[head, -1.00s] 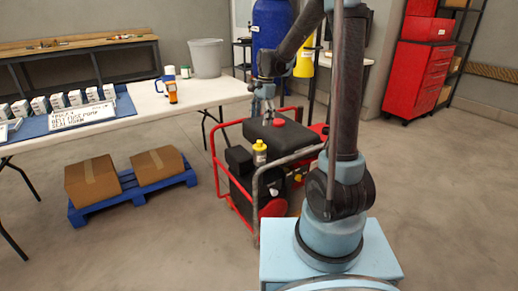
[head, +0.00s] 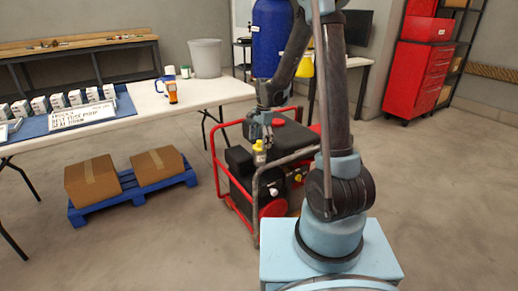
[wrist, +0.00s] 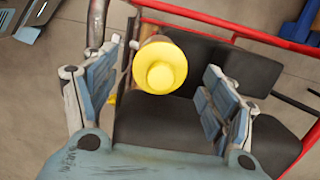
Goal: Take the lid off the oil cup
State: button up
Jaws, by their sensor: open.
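The oil cup (head: 259,158) stands upright on the near side of the red-framed pump (head: 225,172). Its yellow lid (wrist: 160,66) is on top, seen from above in the wrist view. My gripper (wrist: 160,92) is open, with its two blue-padded fingers spread on either side of the lid, the left finger closer to it than the right. The lid lies a little beyond and left of the middle between the fingers. I see no finger touching it. In the head view my gripper (head: 262,137) is just above the cup and partly covers its top.
Red frame tubes (wrist: 215,22) run behind the cup, and a grey pipe (wrist: 97,22) stands close at its left. A dark tank (wrist: 225,65) lies below my fingers. A white table (head: 205,92) stands left of the pump.

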jog(key=shift+a+f, duration=0.1)
jog(key=shift+f, duration=0.55)
jog(key=shift+s, duration=0.1)
jog(key=c, duration=1)
jog(key=shift+o, duration=0.2)
